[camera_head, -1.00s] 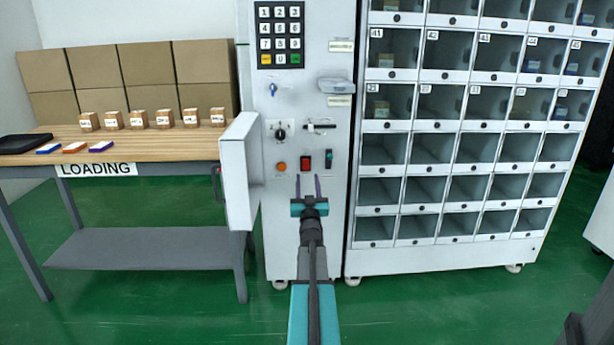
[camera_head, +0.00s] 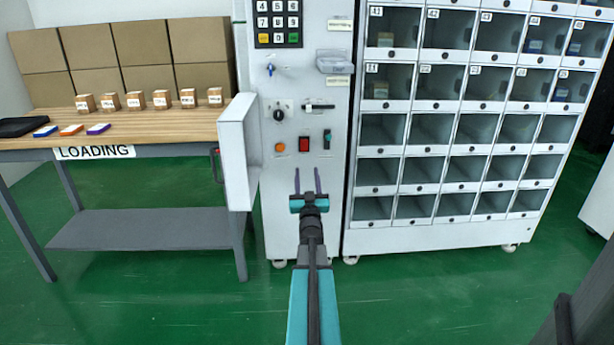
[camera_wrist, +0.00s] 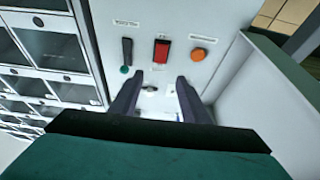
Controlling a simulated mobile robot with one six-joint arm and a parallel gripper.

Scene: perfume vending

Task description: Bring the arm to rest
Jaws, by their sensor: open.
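My gripper (camera_head: 308,182) is open and empty, with its two dark fingers apart. It is in front of the lower part of the white control cabinet (camera_head: 285,222), below the red switch (camera_head: 304,145), the orange button (camera_head: 279,147) and the dark lever with a green tip (camera_head: 327,138). In the wrist view my gripper (camera_wrist: 155,85) points at the cabinet face, with the red switch (camera_wrist: 161,51) beyond the fingers. My arm reaches straight ahead from the bottom of the head view. I cannot tell the exact gap between fingertips and cabinet.
An open white door (camera_head: 236,152) juts out left of my gripper. The loading table (camera_head: 190,119) with several small boxes stands further left. The compartment rack (camera_head: 440,232) is at the right. Green floor (camera_head: 420,300) is free in front.

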